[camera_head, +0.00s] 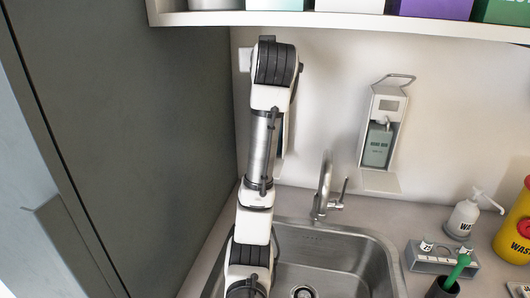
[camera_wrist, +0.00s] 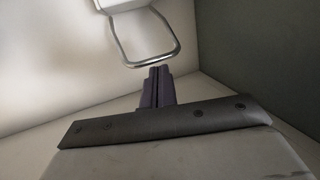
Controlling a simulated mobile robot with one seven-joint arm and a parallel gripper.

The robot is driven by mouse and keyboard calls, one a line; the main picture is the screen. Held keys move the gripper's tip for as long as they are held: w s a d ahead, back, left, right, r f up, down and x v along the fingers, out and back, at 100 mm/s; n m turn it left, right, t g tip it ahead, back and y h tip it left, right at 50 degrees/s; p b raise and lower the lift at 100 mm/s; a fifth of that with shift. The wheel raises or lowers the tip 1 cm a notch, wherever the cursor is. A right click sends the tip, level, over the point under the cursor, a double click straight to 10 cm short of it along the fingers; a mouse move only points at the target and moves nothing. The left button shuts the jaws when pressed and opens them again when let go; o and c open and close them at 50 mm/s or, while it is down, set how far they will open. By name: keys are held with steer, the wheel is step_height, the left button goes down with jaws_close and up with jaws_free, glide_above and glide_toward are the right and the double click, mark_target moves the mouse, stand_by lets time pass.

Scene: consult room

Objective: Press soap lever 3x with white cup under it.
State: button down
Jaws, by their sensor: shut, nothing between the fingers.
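The wall soap dispenser (camera_head: 380,130) hangs right of the tap in the head view. Its metal loop lever (camera_head: 401,76) sticks out at the top. I cannot make out a white cup in either view; the ledge (camera_head: 380,181) below the dispenser looks empty. My arm rises at the left of the sink, and its gripper is hidden in the head view. In the wrist view my gripper (camera_wrist: 158,70) is shut and empty. The metal loop lever (camera_wrist: 122,47) shows just beyond its fingertips; I cannot tell whether they touch.
The sink (camera_head: 345,245) with a tap (camera_head: 323,190) lies below. A pump bottle (camera_head: 463,218), a grey holder (camera_head: 420,262) and a yellow waste container (camera_head: 514,235) stand at right. A shelf (camera_head: 340,22) with boxes is above. A dark panel (camera_head: 140,130) bounds the left.

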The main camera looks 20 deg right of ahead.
steer(key=shift+f, duration=0.1)
step_height(320, 180, down, 5)
steer(key=b, duration=0.3)
stand_by(0.9)
step_height(320, 180, up, 5)
steer(key=p, duration=0.3)
stand_by(0.7)
stand_by(0.5)
steer(key=s+a+b, duration=0.2)
steer(key=s+a, duration=0.3)
steer(key=s, duration=0.3)
steer(key=shift+a, duration=0.3)
